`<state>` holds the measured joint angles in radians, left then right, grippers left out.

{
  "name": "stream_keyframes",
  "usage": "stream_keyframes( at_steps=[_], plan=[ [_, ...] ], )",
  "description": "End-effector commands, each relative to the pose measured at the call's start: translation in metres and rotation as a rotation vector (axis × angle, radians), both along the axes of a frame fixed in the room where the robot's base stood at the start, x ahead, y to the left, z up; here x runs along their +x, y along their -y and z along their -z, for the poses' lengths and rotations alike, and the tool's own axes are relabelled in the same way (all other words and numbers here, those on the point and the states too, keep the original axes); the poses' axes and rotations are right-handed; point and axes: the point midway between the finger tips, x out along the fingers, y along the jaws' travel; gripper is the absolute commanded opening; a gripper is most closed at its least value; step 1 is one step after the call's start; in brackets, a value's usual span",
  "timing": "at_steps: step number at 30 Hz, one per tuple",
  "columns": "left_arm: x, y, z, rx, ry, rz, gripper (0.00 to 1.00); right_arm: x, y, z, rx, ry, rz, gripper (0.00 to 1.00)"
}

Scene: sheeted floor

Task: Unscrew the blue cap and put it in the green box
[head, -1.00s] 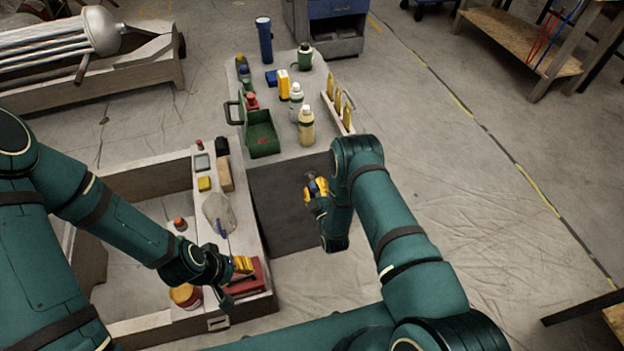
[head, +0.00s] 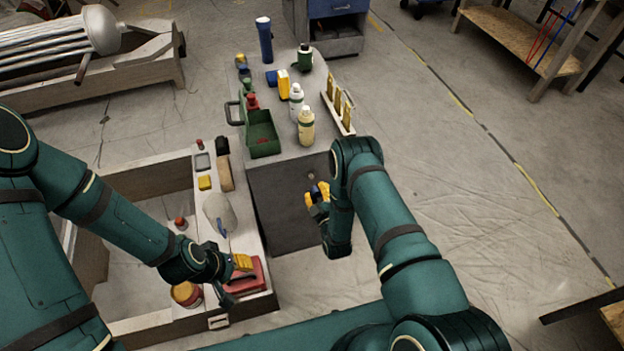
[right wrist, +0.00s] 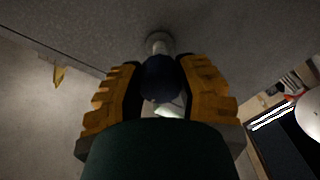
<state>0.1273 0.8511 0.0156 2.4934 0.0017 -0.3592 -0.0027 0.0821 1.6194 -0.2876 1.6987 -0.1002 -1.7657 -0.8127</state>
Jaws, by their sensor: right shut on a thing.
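The blue cap (right wrist: 160,78) is dark blue and round, between the orange fingers of my right gripper (right wrist: 162,92) in the right wrist view. In the head view my right gripper (head: 318,196) is shut on it in front of the dark panel below the bench top. A pale round stub (head: 310,176) is on that panel, also visible behind the cap in the right wrist view (right wrist: 159,42). The cap appears just off the stub. The open green box (head: 265,150) stands on the bench, up and left of that gripper. My left gripper (head: 242,264) is by a red case; its opening is unclear.
White and cream bottles (head: 306,128) stand right of the green box, near a rack with yellow pieces (head: 338,108). A black handle (head: 232,112) is at the bench's left edge. A lower grey bench (head: 207,220) with small items is at left.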

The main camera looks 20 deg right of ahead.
Motion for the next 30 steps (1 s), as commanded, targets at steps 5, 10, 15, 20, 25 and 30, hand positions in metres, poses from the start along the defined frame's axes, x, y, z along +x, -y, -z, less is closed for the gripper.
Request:
stream_keyframes(
  at_steps=[5, 10, 15, 20, 25, 30],
  plan=[
    [0.0, 0.0, 0.0, 0.0, 0.0, 0.0, 0.43, -0.001, 0.0, 0.0, 0.0, 0.0, 0.0, 0.0],
    [0.0, 0.0, -0.003, 0.0, 0.0, 0.0, 0.43, -0.008, 0.0, 0.0, 0.0, -0.003, 0.0, 0.0],
    [0.0, 0.0, -0.007, 0.0, 0.0, 0.0, 0.43, -0.017, 0.001, 0.0, 0.0, -0.003, 0.0, 0.0],
    [0.0, 0.0, -0.01, 0.0, 0.0, 0.0, 0.43, -0.025, 0.001, 0.0, 0.0, -0.001, 0.0, 0.0],
    [0.0, 0.0, -0.013, 0.0, 0.0, 0.0, 0.43, -0.035, 0.001, 0.0, 0.0, -0.002, 0.001, 0.0],
    [0.0, 0.0, -0.014, 0.0, 0.0, 0.0, 0.43, -0.04, 0.002, 0.0, 0.0, -0.001, 0.0, 0.0]
  ],
)
